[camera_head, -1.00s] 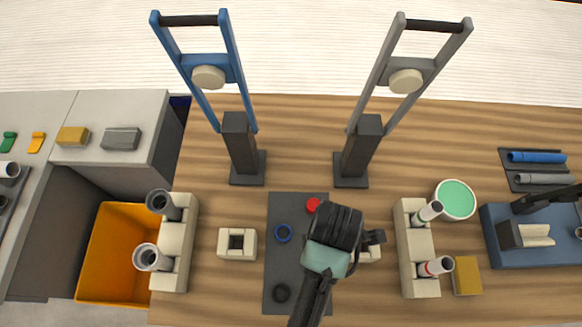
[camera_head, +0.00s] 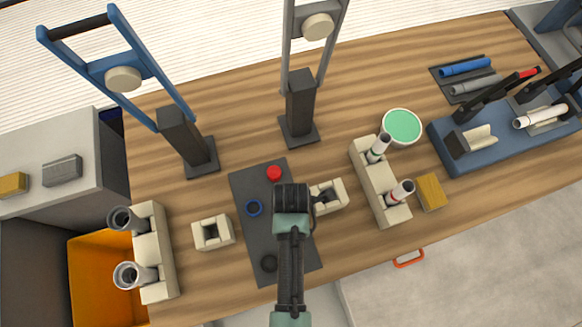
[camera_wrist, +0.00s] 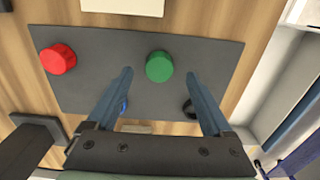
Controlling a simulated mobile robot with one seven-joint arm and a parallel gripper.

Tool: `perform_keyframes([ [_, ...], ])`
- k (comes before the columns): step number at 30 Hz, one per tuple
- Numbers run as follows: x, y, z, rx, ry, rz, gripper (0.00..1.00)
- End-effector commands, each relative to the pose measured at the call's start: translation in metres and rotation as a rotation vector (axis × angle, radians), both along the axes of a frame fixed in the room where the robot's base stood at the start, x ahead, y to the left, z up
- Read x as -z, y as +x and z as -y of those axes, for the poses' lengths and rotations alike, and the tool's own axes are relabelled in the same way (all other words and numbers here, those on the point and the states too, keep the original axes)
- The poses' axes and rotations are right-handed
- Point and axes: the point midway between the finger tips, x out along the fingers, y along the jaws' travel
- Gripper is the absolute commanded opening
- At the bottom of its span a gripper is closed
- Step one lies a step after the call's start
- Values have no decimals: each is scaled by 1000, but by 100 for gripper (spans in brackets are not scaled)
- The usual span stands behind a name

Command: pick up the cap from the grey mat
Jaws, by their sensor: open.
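The grey mat (camera_head: 240,186) lies on the wooden table. A red cap (camera_head: 274,172) is near its far end; it also shows at the left in the wrist view (camera_wrist: 58,59). A green cap (camera_wrist: 159,66) stands on the mat in the wrist view; my arm hides it in the head view. My gripper (camera_wrist: 160,76) is open and empty, with its fingers either side of the green cap in the picture; I cannot tell its height above it. A blue ring (camera_head: 254,208) and a black ring (camera_head: 269,263) also lie on the mat.
Cream square blocks (camera_head: 212,233) stand left and right of the mat. A cream holder with grey pipes (camera_head: 152,252) is left, and another with white pipes (camera_head: 378,190) right. Dark posts (camera_head: 300,108) rise behind the mat. An orange bin (camera_head: 95,275) is at lower left.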

Motion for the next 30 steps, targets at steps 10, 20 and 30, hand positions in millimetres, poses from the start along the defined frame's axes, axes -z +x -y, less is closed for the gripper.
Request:
perform_keyframes([
  [10,27,1,0,1,0,0,85],
  [20,27,1,0,1,0,1,56],
  [30,26,1,0,1,0,0,0],
])
